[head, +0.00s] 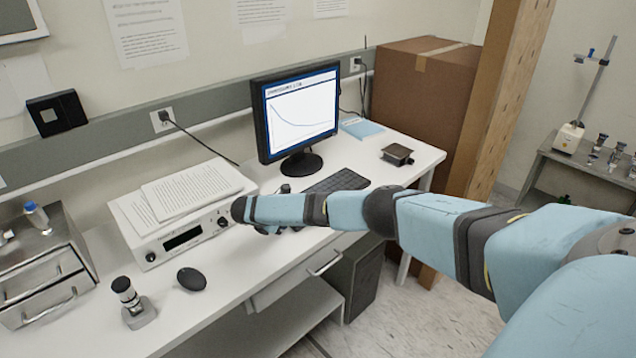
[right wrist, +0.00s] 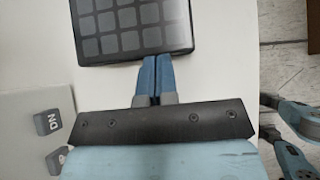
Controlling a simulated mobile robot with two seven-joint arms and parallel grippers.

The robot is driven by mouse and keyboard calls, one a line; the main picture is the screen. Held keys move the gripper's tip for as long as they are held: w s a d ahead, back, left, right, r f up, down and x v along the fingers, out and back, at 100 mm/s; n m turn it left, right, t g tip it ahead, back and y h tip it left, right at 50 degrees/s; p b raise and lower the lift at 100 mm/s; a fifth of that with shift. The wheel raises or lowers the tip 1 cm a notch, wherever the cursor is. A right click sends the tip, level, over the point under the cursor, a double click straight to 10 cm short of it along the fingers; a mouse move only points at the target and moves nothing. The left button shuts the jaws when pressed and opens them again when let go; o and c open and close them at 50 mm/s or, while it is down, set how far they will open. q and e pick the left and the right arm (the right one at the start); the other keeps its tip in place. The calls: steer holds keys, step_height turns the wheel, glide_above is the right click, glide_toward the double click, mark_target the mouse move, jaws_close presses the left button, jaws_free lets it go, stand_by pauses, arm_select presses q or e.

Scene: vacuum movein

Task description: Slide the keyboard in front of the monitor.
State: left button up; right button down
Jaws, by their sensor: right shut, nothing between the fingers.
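The dark keyboard (head: 337,181) lies on the white desk, in front and a little to the right of the black monitor (head: 300,112). My right arm crosses in front of it in the head view. In the right wrist view, one end of the keyboard (right wrist: 132,28) shows at the top. My right gripper (right wrist: 156,60) is shut and empty, its blue fingertips right at the keyboard's edge; I cannot tell whether they touch. In the head view, the arm hides most of this gripper. My left gripper is not in view.
A white instrument (head: 170,238) with papers on top stands left of the monitor. A black mouse (head: 192,279) lies in front of it. A small black device (head: 397,154) and a blue notebook (head: 362,128) lie to the right. A cardboard box (head: 420,85) stands beyond the desk.

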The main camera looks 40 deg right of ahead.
steer(key=r, duration=0.5)
steer(key=shift+w+a+r, duration=0.1)
steer(key=shift+w+a, duration=0.05)
steer(key=shift+w, duration=0.1)
steer(key=d+b, duration=0.2)
steer(key=d, duration=0.4)
steer(key=d+b, duration=0.2)
steer(key=d, duration=0.5)
steer(key=w+d+b, duration=0.1)
steer(key=d+b, duration=0.1)
steer(key=d, duration=0.4)
steer(key=shift+d, duration=0.4)
steer(key=shift+w+d, duration=0.1)
steer(key=shift+d, duration=0.55)
